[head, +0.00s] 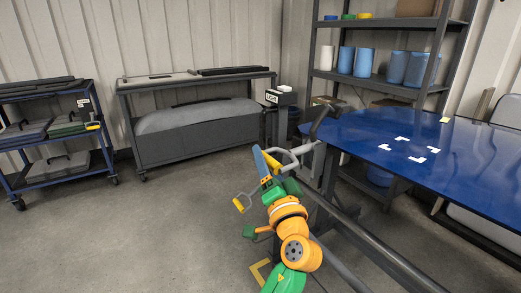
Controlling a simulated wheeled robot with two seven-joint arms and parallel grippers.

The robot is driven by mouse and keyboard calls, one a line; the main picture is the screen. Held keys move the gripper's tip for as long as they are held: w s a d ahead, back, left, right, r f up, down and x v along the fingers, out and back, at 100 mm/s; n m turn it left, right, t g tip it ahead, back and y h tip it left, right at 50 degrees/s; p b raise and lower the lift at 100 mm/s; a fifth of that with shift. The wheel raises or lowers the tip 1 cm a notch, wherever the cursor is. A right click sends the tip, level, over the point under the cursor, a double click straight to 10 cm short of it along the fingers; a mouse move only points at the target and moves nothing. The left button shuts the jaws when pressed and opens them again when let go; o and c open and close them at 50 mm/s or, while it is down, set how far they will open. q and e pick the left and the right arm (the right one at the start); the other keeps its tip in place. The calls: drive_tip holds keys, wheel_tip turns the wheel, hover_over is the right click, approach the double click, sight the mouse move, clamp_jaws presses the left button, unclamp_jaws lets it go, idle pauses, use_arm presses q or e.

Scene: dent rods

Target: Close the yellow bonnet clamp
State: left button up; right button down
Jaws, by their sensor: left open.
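A small yellow grip (238,205) on a thin grey wire-like lever shows just left of my left wrist. It looks like the yellow clamp's handle, but its body is hidden behind my arm, so I cannot tell how far it is closed. My left gripper (267,164) is open at the end of the green and orange arm, up and to the right of the yellow grip and apart from it. It is beside a grey curved bar (291,157) of the stand; contact is unclear. The blue bonnet (450,168) lies on the stand at right. My right gripper is not in view.
A green grip (250,232) sits below the yellow one. A dark upright lever (321,118) stands at the bonnet's left corner. A grey stand rail (372,250) runs along the lower right. Open floor (130,225) lies left; carts and shelves stand behind.

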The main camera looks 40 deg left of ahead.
use_arm(q)
drive_tip(key=shift+s+d+r, duration=0.15)
drive_tip(key=shift+d, duration=0.1)
drive_tip(key=shift+s+d+r, duration=0.15)
drive_tip(key=shift+d, duration=0.15)
drive_tip(key=shift+c, duration=1.3)
clamp_jaws()
